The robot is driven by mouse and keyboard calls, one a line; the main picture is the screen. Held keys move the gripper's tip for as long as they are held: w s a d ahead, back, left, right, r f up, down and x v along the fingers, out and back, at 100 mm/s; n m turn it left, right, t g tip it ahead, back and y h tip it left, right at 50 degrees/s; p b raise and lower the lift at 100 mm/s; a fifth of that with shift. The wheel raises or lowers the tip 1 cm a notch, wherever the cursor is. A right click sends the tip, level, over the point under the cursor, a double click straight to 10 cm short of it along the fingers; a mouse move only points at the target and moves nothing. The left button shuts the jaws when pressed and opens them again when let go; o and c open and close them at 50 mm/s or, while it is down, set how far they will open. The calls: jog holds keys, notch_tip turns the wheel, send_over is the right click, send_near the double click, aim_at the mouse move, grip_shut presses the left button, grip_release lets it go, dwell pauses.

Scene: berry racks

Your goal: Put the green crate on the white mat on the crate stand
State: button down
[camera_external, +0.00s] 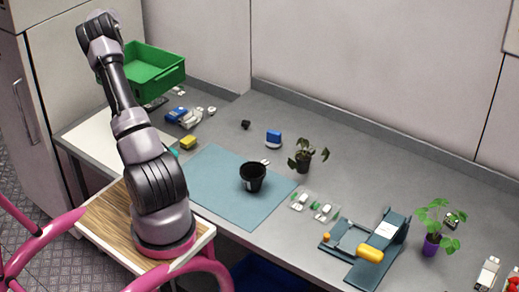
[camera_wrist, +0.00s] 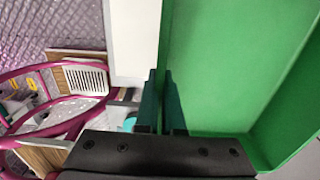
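The green crate (camera_external: 160,80) is open-topped and empty, at the back left in the external view, with its left side behind my arm. In the wrist view the crate (camera_wrist: 235,60) fills the right side. My gripper (camera_wrist: 163,100) has one finger on each side of the crate's wall and looks shut on it. The external view hides the fingers behind my arm. The white mat (camera_external: 92,138) lies on the crate stand (camera_external: 68,140) at the left, partly covered by my arm. The mat (camera_wrist: 132,40) also shows beside the crate in the wrist view. I cannot tell the crate's exact height.
Blue and white small items (camera_external: 184,117) and a yellow block (camera_external: 188,142) lie right of the mat. A black pot (camera_external: 253,177) stands on a blue mat (camera_external: 215,180). Two plants and a blue tool (camera_external: 368,250) are farther right. A wall runs behind.

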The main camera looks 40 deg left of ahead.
jog(key=s+a, duration=0.7)
jog(key=s, duration=0.5)
jog(key=shift+d+f, duration=0.15)
jog(key=shift+f, duration=11.15)
jog(key=c, duration=1.5)
grip_release()
jog(key=shift+s+f, duration=0.1)
jog(key=shift+f, duration=0.05)
jog(key=o, duration=0.5)
jog(key=shift+c, duration=0.2)
